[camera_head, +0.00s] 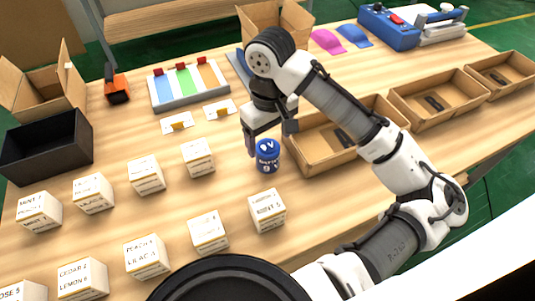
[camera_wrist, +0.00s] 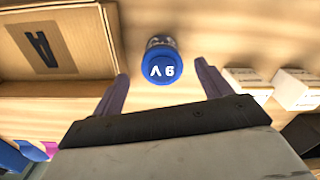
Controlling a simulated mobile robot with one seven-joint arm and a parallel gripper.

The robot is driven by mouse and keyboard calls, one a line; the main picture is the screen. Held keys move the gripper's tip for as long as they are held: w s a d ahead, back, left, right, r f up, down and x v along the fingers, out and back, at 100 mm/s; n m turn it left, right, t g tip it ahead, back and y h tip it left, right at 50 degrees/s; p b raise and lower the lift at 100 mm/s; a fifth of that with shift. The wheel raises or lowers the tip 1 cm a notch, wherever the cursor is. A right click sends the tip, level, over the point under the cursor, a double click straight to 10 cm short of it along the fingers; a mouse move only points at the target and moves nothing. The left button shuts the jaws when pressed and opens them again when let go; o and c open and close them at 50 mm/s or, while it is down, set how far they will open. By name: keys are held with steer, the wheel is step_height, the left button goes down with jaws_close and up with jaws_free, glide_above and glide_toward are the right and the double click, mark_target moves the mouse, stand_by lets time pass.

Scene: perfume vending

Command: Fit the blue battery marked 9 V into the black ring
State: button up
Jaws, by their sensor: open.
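The blue battery (camera_head: 267,158) stands upright on the wooden table, left of the nearest cardboard tray. Its blue top marked 9 V (camera_wrist: 161,69) shows in the wrist view, reading upside down. My gripper (camera_head: 269,138) is above the battery, pointing down, with its fingers apart. In the wrist view the battery lies centred between the open fingertips, and no contact with either finger shows. I cannot make out a black ring as a separate thing in either view.
Three cardboard trays line the right side; the nearest tray (camera_head: 302,164) is close beside the battery. Several white labelled boxes (camera_head: 267,211) stand in front and left. A black open box (camera_head: 48,150) is far left. Bare table lies left of the battery.

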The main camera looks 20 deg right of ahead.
mark_target(268, 146)
steer(key=shift+w+a+f, duration=0.15)
steer(key=shift+f, duration=2.5)
steer(key=c, duration=1.5)
